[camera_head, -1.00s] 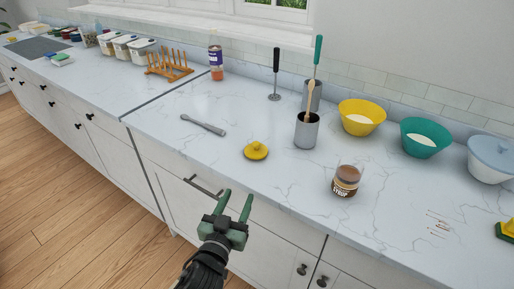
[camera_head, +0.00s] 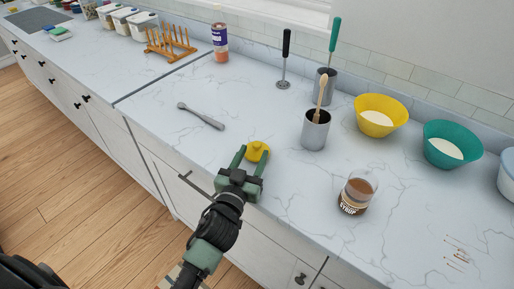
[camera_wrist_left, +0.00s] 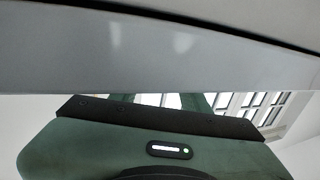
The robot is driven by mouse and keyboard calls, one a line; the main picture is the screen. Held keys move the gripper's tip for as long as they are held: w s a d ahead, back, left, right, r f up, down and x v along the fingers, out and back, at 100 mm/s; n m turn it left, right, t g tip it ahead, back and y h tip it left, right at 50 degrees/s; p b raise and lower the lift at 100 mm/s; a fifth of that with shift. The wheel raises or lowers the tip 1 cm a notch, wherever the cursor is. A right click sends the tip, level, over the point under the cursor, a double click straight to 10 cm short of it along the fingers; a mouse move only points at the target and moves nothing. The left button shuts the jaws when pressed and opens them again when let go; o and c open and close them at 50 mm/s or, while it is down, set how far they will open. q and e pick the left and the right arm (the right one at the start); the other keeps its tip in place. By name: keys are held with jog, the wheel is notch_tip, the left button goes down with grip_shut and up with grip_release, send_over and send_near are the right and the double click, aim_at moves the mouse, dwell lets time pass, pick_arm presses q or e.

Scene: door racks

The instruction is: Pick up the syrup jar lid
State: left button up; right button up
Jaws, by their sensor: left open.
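The yellow syrup jar lid (camera_head: 257,151) lies on the marble counter near its front edge, with a small knob on top. My left gripper (camera_head: 252,158) is open, its two green fingers reaching toward the lid from the front, with the lid by the fingertips. I cannot tell whether they touch it. The open syrup jar (camera_head: 356,192), glass with brown contents, stands to the right. In the left wrist view, the gripper body (camera_wrist_left: 150,145) shows below a pale surface; the lid is not seen there. My right gripper is not in view.
A grey utensil (camera_head: 201,116) lies left of the lid. A metal cup (camera_head: 315,132) with a wooden tool stands behind and right. Yellow (camera_head: 380,116) and teal (camera_head: 453,145) bowls are further right. The counter around the lid is clear.

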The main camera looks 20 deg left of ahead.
aim_at(255, 147)
pick_arm(q)
jog(key=w+p, duration=0.1)
jog(key=w, duration=0.3)
jog(key=shift+a, duration=0.1)
jog(key=shift+w, duration=0.3)
grip_shut()
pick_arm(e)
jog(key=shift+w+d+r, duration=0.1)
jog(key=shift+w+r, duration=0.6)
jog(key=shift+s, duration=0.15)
